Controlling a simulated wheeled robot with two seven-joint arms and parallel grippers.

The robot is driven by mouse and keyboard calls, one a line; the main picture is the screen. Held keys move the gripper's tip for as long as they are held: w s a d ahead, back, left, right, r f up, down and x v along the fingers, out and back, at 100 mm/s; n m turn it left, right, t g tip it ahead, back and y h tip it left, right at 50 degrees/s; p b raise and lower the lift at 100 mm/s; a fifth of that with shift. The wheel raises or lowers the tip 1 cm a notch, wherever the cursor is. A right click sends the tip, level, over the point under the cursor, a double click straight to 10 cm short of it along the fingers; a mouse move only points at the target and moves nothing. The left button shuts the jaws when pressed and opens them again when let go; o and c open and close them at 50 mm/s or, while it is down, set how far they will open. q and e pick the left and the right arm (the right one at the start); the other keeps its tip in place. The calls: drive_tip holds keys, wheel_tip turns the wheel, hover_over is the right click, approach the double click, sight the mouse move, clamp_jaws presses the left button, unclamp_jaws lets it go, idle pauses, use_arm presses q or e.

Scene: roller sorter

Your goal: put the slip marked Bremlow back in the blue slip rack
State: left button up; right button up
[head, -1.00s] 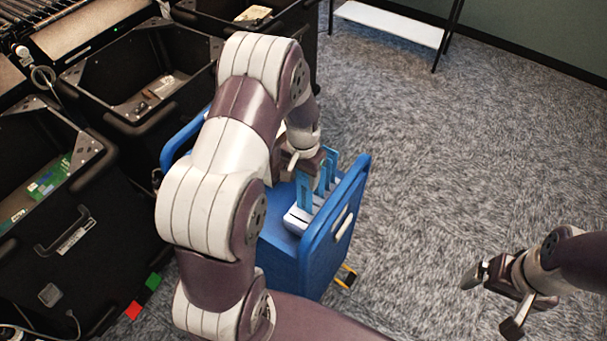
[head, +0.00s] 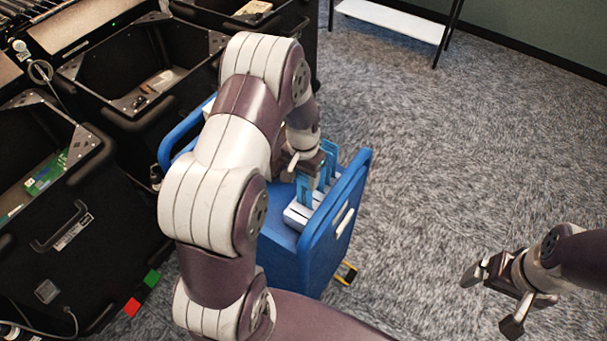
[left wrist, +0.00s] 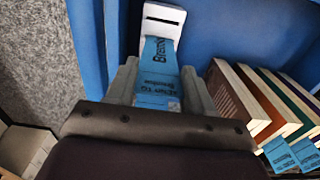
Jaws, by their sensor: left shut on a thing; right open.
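A blue paper slip (left wrist: 158,75) with "Bremlow" printed on it is between the fingers of my left gripper (left wrist: 160,90). The left gripper is shut on it. In the head view the left gripper (head: 308,168) is over the blue cart (head: 290,255), with a blue slip (head: 304,191) hanging below it. In the left wrist view the slip's far end lies at a white holder (left wrist: 163,24) with a dark slot; I cannot tell whether it is inserted. White slotted pieces (head: 297,216) show on the cart in the head view. My right gripper (head: 490,298) is open and empty, above the carpet.
Several books (left wrist: 262,95) with blue slips stand beside the left gripper. More blue slips (head: 328,165) stand upright behind it on the cart. Black bins (head: 85,240) line the left side. A white shelf (head: 392,20) stands at the back. The carpet at right is clear.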

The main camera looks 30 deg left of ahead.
use_arm(q)
drive_tip(key=o, duration=0.9)
drive_tip(key=shift+r, duration=0.1)
wheel_tip(320, 180, up, 13)
drive_tip(key=shift+s+f+b, duration=0.1)
drive_tip(key=shift+f+b, duration=0.1)
drive_tip(key=shift+b, duration=0.8)
